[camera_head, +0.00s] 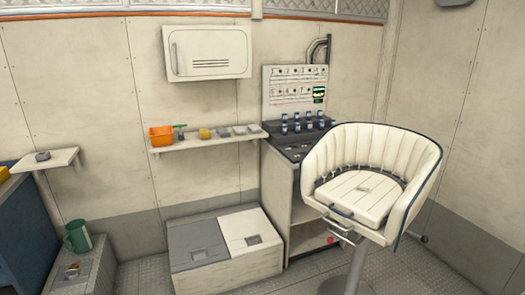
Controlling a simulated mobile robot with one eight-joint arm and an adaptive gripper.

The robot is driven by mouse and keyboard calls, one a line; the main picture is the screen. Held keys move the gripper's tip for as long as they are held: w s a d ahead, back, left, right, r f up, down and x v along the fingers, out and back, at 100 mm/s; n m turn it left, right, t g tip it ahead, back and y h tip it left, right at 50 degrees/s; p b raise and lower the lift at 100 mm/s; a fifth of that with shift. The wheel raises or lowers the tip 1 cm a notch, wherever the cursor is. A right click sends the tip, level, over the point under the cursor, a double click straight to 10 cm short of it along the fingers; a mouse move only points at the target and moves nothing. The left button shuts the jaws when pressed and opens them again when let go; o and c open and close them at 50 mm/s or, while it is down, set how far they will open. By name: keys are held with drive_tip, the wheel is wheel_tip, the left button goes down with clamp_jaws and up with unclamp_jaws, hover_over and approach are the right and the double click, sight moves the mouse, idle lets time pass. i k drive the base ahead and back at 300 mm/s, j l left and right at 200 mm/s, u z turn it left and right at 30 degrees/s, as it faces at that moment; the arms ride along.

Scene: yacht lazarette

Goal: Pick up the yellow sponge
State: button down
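A small yellow object (205,133) that looks like the sponge sits on the narrow wall shelf (205,143), between a small green item (180,131) and a grey item (222,132). It is small in the picture, so its details are hard to tell. A second yellow thing (4,174) is cut off by the left edge, on the blue unit; I cannot tell what it is. My gripper is not in view.
An orange container (161,136) stands at the shelf's left end. Below are a low storage box (226,262) with a grey and white lid and, to the right, a console (290,155) and a white seat (375,180). A green mug (78,236) stands lower left.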

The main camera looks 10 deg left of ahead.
sight(205, 133)
drive_tip(key=i+j+u, duration=0.35)
drive_tip(key=i, duration=0.45)
drive_tip(key=i+j+u, duration=0.35)
drive_tip(key=i, duration=0.45)
drive_tip(key=i+l+u, duration=0.15)
drive_tip(key=i+u, duration=0.2)
drive_tip(key=i, duration=0.5)
drive_tip(key=i+l+u, duration=0.35)
drive_tip(key=i, duration=0.45)
drive_tip(key=i+j, duration=0.05)
